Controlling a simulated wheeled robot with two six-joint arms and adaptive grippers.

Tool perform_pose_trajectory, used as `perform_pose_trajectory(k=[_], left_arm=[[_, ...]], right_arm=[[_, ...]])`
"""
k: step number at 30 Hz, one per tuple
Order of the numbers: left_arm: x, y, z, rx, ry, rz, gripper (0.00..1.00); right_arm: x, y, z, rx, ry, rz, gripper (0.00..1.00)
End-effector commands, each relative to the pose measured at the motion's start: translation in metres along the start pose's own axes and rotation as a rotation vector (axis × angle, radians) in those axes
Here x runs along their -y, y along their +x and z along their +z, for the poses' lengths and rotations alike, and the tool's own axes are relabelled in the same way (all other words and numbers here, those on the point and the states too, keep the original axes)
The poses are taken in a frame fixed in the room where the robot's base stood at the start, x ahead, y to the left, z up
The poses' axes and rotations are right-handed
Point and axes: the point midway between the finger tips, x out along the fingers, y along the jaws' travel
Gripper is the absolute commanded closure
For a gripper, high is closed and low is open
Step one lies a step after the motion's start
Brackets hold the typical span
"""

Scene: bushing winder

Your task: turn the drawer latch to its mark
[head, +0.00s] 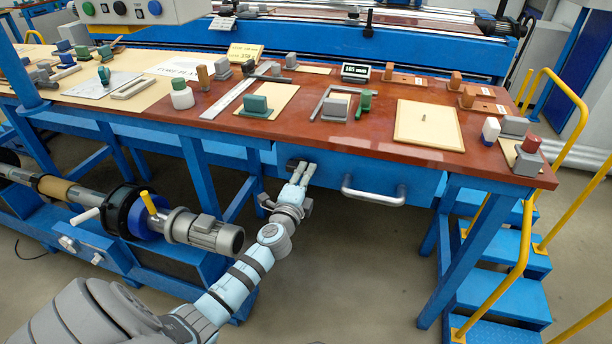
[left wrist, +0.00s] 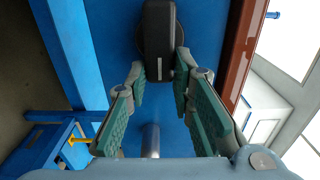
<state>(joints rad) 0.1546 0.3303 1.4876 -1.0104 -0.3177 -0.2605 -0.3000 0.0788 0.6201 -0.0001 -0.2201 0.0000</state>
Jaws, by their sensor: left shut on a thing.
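The drawer latch (head: 293,164) is a small dark piece on the blue drawer front, left of the drawer handle, partly hidden by my left gripper (head: 301,173). In the left wrist view the latch (left wrist: 158,38) is a dark bar over a round base, and it runs lengthwise up the picture. My left gripper (left wrist: 160,73) has its green-padded fingers on both sides of the bar's near end and is shut on it. I cannot make out the latch's mark in either view. My right gripper is not in view.
The metal drawer handle (head: 373,192) stands out from the drawer front right of the latch; it also shows in the left wrist view (left wrist: 151,141). The red-brown tabletop (head: 375,152) overhangs the drawer. A motor (head: 204,233) on a shaft lies left of my forearm.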

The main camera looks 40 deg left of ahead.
Motion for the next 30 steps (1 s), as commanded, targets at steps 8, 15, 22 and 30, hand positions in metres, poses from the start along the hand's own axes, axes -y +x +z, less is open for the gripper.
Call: perform_pose_trajectory(k=[8, 15, 22, 30], left_arm=[[-0.001, 0.0, 0.0, 0.0, 0.001, 0.001, 0.67], [0.0, 0.0, 0.0, 0.0, 0.0, 0.0, 0.58], [-0.001, -0.013, 0.0, -0.001, 0.0, 0.0, 0.58], [-0.001, -0.085, 0.0, -0.002, 0.001, 0.003, 0.58]], right_arm=[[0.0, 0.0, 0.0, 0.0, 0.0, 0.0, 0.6], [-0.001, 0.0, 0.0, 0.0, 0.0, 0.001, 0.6], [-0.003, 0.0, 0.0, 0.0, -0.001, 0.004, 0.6], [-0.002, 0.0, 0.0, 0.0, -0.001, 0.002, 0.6]])
